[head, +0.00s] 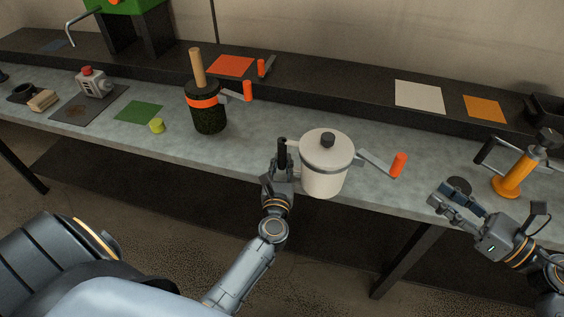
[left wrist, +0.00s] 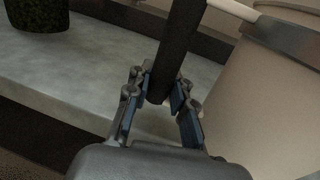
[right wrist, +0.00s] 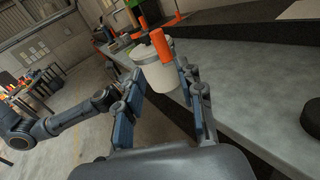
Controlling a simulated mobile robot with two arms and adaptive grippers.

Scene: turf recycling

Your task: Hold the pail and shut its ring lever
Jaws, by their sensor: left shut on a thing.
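The cream pail (head: 323,183) stands upright at the front edge of the grey bench, with a lid, a dark knob (head: 327,140) and a metal ring (head: 322,167) around its top. The ring lever (head: 376,160), with an orange grip (head: 398,165), sticks out to the right, away from the pail wall. My left gripper (head: 280,165) is shut on the pail's black handle (left wrist: 178,45) at its left side. My right gripper (head: 440,196) is open and empty, in front of the bench to the right of the lever. In the right wrist view the orange grip (right wrist: 160,45) shows beyond its fingers.
A black canister (head: 207,115) with a wooden handle and its own orange-tipped lever stands to the left. A raised dark shelf runs along the back.

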